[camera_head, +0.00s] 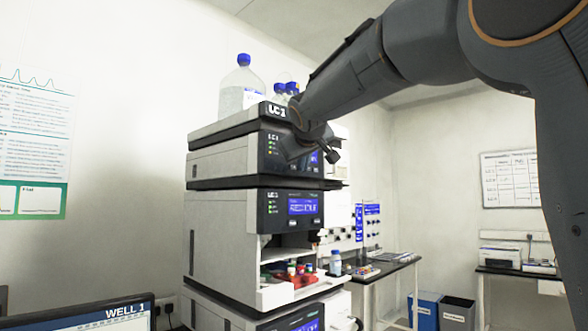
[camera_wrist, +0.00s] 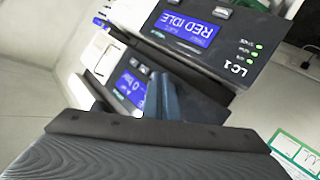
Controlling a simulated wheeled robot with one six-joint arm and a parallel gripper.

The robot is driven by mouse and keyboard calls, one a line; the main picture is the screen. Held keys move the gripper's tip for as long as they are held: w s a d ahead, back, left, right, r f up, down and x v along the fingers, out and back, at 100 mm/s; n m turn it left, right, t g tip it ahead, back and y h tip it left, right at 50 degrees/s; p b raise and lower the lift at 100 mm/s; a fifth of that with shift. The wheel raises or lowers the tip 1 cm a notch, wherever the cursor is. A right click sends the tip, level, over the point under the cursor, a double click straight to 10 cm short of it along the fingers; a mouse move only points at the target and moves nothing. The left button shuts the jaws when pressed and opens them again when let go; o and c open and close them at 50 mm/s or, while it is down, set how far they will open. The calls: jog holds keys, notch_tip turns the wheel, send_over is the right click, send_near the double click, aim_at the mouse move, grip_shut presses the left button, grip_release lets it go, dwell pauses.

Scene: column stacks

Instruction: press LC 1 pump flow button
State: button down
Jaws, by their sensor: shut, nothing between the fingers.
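The LC 1 stack stands left of centre in the head view. Its upper module, the pump (camera_head: 221,160), has a dark front panel with a blue display, partly covered by my arm. In the wrist view, which is turned nearly upside down, the pump display (camera_wrist: 131,88) reads about 0.0, with small pale buttons (camera_wrist: 143,70) beside it. I cannot read their labels. My gripper (camera_head: 332,155) is shut and empty, close in front of the pump panel. In the wrist view its fingers (camera_wrist: 172,98) cover part of that panel. I cannot tell whether they touch it.
Below the pump, another LC 1 module (camera_head: 289,208) shows RED IDLE, above an open bay with coloured-cap vials. Bottles (camera_head: 240,90) stand on top of the stack. A monitor (camera_head: 90,315) is at lower left. Benches and bins (camera_head: 424,308) stand behind at right.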

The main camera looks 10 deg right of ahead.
jog(key=s+d, duration=0.1)
jog(key=s, duration=0.1)
jog(key=s+d, duration=0.2)
dwell(0.4)
dwell(0.7)
jog(key=s+f+m+g, duration=0.1)
jog(key=s+f+g, duration=0.25)
jog(key=f, duration=1.45)
jog(key=s+f+m+g, duration=0.1)
jog(key=s+f+g, duration=0.3)
jog(key=f, duration=1.3)
jog(key=s+f+m+g+y, duration=0.1)
jog(key=s+f+g, duration=0.5)
jog(key=s+f, duration=1.8)
jog(key=shift+s+a+m+y, duration=0.2)
jog(key=shift+s+m+y, duration=0.25)
jog(key=shift+s, duration=0.45)
jog(key=shift+f, duration=0.1)
